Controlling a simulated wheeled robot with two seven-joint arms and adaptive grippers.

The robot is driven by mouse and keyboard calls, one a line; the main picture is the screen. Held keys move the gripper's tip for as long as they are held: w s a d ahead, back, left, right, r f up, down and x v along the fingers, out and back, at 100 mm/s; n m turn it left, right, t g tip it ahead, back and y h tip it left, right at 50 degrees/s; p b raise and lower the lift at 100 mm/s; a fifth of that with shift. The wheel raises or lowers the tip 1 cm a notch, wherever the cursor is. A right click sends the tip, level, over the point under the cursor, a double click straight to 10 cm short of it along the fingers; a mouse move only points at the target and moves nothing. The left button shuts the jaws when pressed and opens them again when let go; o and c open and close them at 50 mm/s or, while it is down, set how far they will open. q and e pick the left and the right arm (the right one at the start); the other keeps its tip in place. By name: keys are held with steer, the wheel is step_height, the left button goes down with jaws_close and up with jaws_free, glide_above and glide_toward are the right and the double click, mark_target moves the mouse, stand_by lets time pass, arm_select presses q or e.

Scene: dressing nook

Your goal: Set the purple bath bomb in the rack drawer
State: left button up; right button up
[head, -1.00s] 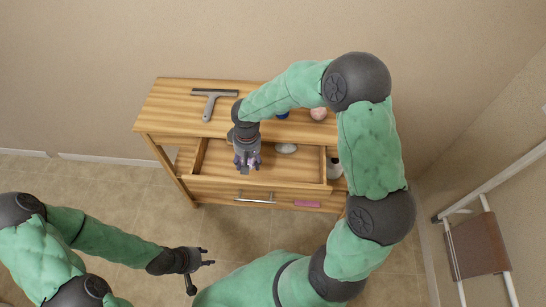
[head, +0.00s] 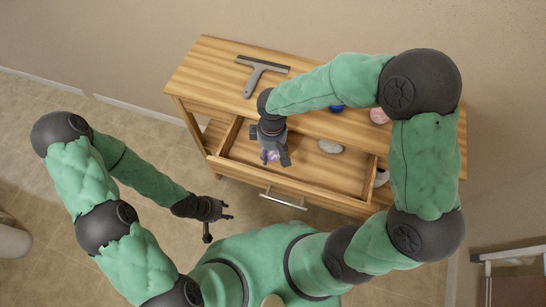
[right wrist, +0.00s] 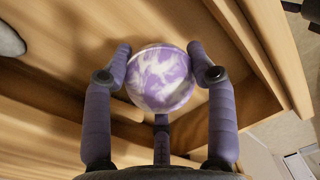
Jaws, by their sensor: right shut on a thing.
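The purple bath bomb (right wrist: 160,78), marbled purple and white, is held between the fingers of my right gripper (right wrist: 160,70) in the right wrist view. In the head view my right gripper (head: 272,158) is over the left part of the open rack drawer (head: 330,180), with a bit of the purple ball showing at its fingertips. I cannot tell whether the ball touches the drawer floor. A pale grey stone-like object (head: 330,146) lies in the drawer, right of the gripper. My left gripper (head: 226,211) is empty with fingers apart, over the floor left of the rack.
On the wooden rack top (head: 215,70) lie a grey squeegee (head: 260,74), a blue item (head: 337,108) and a pink ball (head: 379,116). The drawer's metal handle (head: 283,199) faces me. A white rail stand (head: 510,265) is at lower right. The drawer's middle has free room.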

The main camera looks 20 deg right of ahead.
mark_target(271, 157)
steer(key=shift+f+b, duration=0.9)
steer(key=shift+f, duration=1.4)
steer(key=shift+f, duration=0.2)
steer(key=o, duration=1.3)
steer(key=shift+c, duration=0.2)
steer(key=shift+r, duration=0.15)
steer(key=shift+r, duration=0.3)
steer(key=r+p, duration=0.2)
steer(key=r, duration=0.3)
steer(key=r+p, duration=0.2)
steer(key=r, duration=0.4)
steer(key=shift+w+d+r, duration=0.2)
steer(key=shift+r, duration=0.05)
